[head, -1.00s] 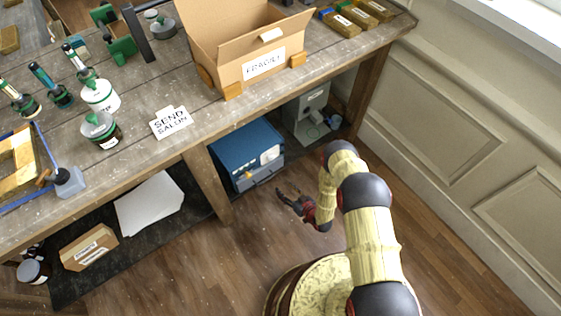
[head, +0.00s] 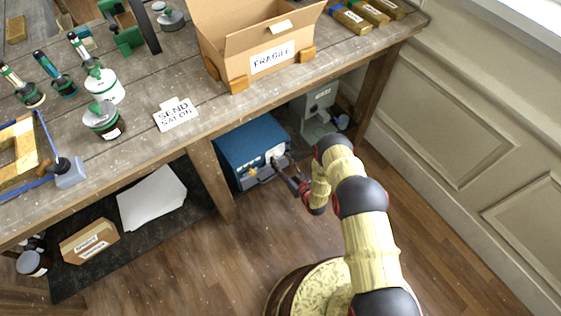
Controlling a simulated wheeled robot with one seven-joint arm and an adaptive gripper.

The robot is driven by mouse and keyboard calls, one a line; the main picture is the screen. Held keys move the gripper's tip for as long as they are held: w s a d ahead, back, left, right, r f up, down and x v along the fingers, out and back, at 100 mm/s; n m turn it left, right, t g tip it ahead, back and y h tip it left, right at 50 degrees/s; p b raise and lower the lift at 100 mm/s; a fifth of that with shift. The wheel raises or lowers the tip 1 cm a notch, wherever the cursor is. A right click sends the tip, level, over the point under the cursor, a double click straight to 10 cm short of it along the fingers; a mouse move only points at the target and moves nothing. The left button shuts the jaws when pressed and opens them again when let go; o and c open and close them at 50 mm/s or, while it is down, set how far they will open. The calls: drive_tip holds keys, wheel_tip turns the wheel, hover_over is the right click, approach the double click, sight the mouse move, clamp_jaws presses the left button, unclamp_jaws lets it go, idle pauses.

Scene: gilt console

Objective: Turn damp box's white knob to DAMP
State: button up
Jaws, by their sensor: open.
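The damp box looks to be the blue box (head: 245,143) under the table, with a pale front panel. A white knob (head: 277,151) shows small on the right of its front. My gripper (head: 281,169) is open, right in front of the box, with its fingertips close to the knob. I cannot tell whether they touch it. The knob's setting and any DAMP lettering are too small to read.
A wooden table leg (head: 211,178) stands left of the box. A grey machine (head: 318,110) stands to its right under the table. The tabletop (head: 150,82) overhangs the box and carries an open cardboard box (head: 235,61).

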drive_tip(key=shift+w+a, duration=0.1)
drive_tip(key=shift+w, duration=0.05)
drive_tip(key=shift+c, duration=0.7)
drive_tip(key=c, duration=1)
